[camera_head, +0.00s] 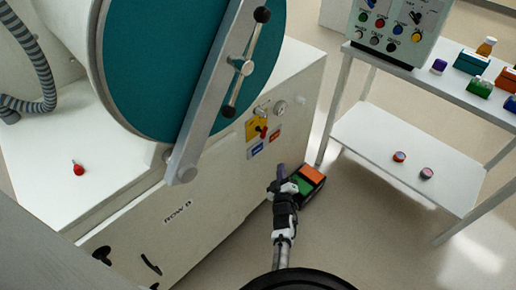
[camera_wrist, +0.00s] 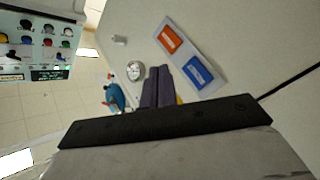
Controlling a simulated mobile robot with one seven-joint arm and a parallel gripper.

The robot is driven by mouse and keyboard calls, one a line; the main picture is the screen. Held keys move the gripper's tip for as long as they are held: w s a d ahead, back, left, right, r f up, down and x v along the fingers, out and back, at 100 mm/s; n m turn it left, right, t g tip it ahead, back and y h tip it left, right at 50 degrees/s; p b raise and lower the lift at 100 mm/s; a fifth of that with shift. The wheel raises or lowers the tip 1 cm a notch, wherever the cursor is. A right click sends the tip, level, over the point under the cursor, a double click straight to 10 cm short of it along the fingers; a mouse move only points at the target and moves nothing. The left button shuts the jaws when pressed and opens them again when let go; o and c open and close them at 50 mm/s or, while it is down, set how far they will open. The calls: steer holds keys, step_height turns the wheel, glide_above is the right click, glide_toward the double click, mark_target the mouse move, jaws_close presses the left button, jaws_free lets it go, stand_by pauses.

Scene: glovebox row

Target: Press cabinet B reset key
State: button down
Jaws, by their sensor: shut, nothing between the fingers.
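Cabinet B (camera_head: 225,195) is a white housing marked "ROW B" with a large teal round door. My gripper (camera_head: 281,168) is shut and empty, below these in the head view. Its dark fingers (camera_wrist: 158,72) appear left of the plate, seemingly apart from it.
A round gauge (camera_head: 281,107) sits above the labels. A white shelf (camera_head: 390,125) and a button panel (camera_head: 400,25) stand right. A red knob (camera_head: 78,169) is at left.

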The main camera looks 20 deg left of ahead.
steer(key=shift+a, duration=0.1)
steer(key=b, duration=1.3)
glide_toward(263, 146)
steer(key=w, duration=0.4)
steer(key=shift+s+a+r+b, duration=0.1)
steer(key=shift+a+r+b, duration=0.25)
steer(key=shift+a+b, duration=0.25)
steer(key=shift+a, duration=0.1)
steer(key=shift+a+b, duration=0.2)
steer(key=shift+b, duration=0.2)
stand_by(0.4)
